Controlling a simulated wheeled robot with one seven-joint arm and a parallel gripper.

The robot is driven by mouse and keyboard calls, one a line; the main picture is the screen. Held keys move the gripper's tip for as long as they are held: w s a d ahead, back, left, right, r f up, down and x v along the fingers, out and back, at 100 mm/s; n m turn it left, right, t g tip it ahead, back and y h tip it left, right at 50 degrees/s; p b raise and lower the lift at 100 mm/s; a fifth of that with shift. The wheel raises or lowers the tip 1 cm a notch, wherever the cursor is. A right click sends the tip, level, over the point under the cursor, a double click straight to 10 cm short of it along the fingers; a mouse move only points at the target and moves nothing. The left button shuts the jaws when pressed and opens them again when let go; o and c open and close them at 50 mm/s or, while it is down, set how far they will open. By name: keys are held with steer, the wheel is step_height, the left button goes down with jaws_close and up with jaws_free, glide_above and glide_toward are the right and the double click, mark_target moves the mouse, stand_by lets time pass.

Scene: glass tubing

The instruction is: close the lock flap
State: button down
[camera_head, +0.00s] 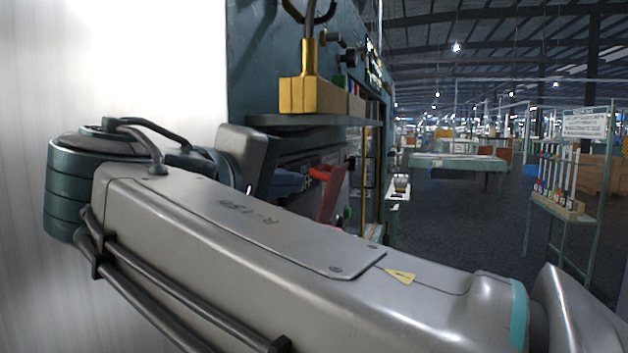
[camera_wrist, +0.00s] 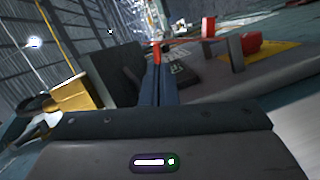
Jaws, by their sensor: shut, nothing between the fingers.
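My gripper (camera_wrist: 157,58) points away from the wrist camera, its dark blue fingers together with red at the tips and nothing between them. In the head view its blue fingers (camera_head: 288,182) show just past my wrist, beside a slanted red part (camera_head: 330,196) in the cabinet's recess. In the wrist view a red bar with a red block (camera_wrist: 250,43) lies ahead and right of the fingertips, and another red piece (camera_wrist: 208,27) stands farther off. I cannot tell which red part is the lock flap, or whether the fingers touch one. My forearm hides the lower recess.
A teal cabinet (camera_head: 262,60) holds a shelf (camera_head: 300,121) above my gripper. A brass block (camera_head: 305,95) stands on it; a yellow block (camera_wrist: 75,97) shows left in the wrist view. A rack of tubes (camera_head: 557,185) stands far right. Open floor (camera_head: 455,215) lies right of the cabinet.

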step_height(320, 180, up, 2)
glide_above(321, 206)
steer(key=w, duration=0.1)
steer(key=shift+a+f+t+p, duration=0.1)
steer(key=shift+f+t+p, duration=0.15)
steer(key=shift+t+p, duration=0.2)
steer(key=shift+f+m, duration=0.1)
steer(key=shift+m, duration=0.2)
